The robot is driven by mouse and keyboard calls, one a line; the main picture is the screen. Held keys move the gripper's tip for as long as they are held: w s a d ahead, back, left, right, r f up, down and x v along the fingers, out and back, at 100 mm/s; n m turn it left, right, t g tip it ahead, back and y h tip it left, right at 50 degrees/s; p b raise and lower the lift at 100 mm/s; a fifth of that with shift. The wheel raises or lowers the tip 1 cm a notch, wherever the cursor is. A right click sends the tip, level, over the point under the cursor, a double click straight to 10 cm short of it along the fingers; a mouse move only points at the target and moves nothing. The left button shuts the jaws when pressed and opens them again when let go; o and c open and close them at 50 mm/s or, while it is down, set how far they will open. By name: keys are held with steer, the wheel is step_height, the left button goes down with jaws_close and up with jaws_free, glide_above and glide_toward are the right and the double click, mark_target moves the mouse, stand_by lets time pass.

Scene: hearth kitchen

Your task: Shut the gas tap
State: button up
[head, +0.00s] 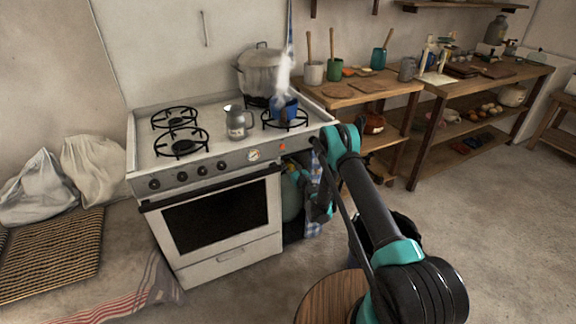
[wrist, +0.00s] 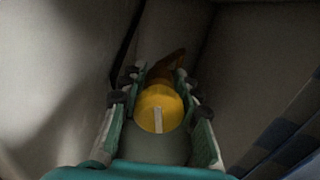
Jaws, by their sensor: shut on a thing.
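The gas tap (wrist: 160,108) is a round yellow knob with a pale stripe, seen in the wrist view. The stripe runs nearly upright in that picture. My gripper (wrist: 157,80) has one finger on each side of the knob and is shut on it. A brown-orange piece (wrist: 168,65) shows beyond the knob. In the head view a greenish gas cylinder (head: 291,192) stands in the gap right of the stove, partly hidden by my arm. The tap itself is hidden there.
The white stove (head: 225,258) stands left of the cylinder. On it are a steaming blue pot (head: 283,109), a grey jug (head: 237,124) and a large pot (head: 259,72). A blue checked cloth (wrist: 280,145) hangs close on the right. A round wooden stool (head: 328,297) stands in front.

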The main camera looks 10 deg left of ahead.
steer(key=shift+d+m, duration=0.1)
steer(key=shift+m, duration=1.5)
steer(key=o, duration=1.2)
steer(key=shift+o, duration=0.2)
step_height(320, 180, up, 10)
steer(key=shift+f, duration=0.1)
